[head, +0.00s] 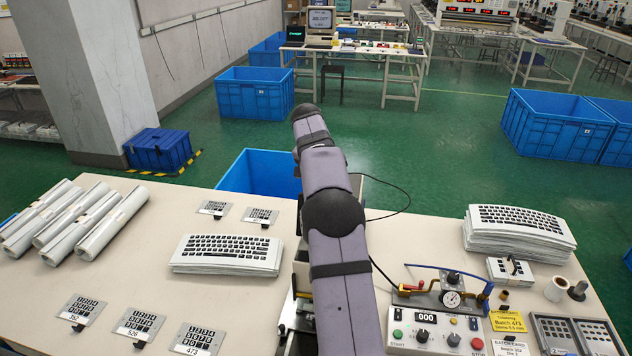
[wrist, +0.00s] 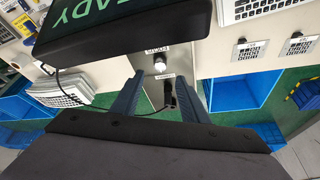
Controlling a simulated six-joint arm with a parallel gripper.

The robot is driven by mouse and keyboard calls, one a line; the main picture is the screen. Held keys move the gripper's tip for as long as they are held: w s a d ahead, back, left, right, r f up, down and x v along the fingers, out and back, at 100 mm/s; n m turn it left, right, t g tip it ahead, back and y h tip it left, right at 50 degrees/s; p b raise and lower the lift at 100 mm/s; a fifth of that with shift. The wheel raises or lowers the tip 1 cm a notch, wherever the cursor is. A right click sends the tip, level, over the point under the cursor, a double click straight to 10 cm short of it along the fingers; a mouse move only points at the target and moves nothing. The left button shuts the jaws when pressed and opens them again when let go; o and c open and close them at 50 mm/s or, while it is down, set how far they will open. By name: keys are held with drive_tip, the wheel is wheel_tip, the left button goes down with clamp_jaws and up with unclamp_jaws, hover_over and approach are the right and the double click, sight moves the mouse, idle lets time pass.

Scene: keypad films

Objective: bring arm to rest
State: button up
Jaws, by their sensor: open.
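My arm (head: 335,200) is purple-grey with black joints. In the head view it reaches from the front edge of the picture over the table's far side. Its far end hides my gripper there. In the wrist view my gripper (wrist: 161,80) shows two dark blue fingers set apart, with nothing held between them. Past the fingers is a grey metal panel with a round knob (wrist: 160,64) and a dark switch or slot. I cannot tell how far the fingers are from it.
A black display with green letters (wrist: 115,28) lies close in the wrist view. The table holds keyboard stacks (head: 227,254) (head: 518,232), keypad plates (head: 140,322), white rolls (head: 110,225) and a gauge fixture (head: 451,298). A blue bin (head: 262,172) stands beyond the table.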

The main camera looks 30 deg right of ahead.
drive_tip(key=w+a+r+n+t+y, duration=0.1)
drive_tip(key=a+r, duration=0.1)
drive_tip(key=a, duration=0.6)
drive_tip(key=a+r+n+t, duration=0.1)
drive_tip(key=a+r+n, duration=0.15)
drive_tip(key=a, duration=0.65)
drive_tip(key=s+a+f+n+g+y, duration=0.1)
drive_tip(key=s+a+f+n, duration=0.2)
drive_tip(key=s, duration=0.7)
drive_tip(key=s+a+f+n+g+y, duration=0.1)
drive_tip(key=s+a+f+n, duration=0.2)
drive_tip(key=s+a+f, duration=0.4)
drive_tip(key=s+a+f+n+g+y, duration=0.1)
drive_tip(key=s+a+f+n, duration=0.3)
drive_tip(key=s, duration=1.1)
drive_tip(key=shift+a+f+g, duration=0.4)
drive_tip(key=shift+a+f, duration=0.55)
drive_tip(key=shift+a, duration=0.1)
wheel_tip(320, 180, down, 19)
drive_tip(key=b, duration=1.8)
drive_tip(key=shift+r+b, duration=0.2)
drive_tip(key=shift+b, duration=0.15)
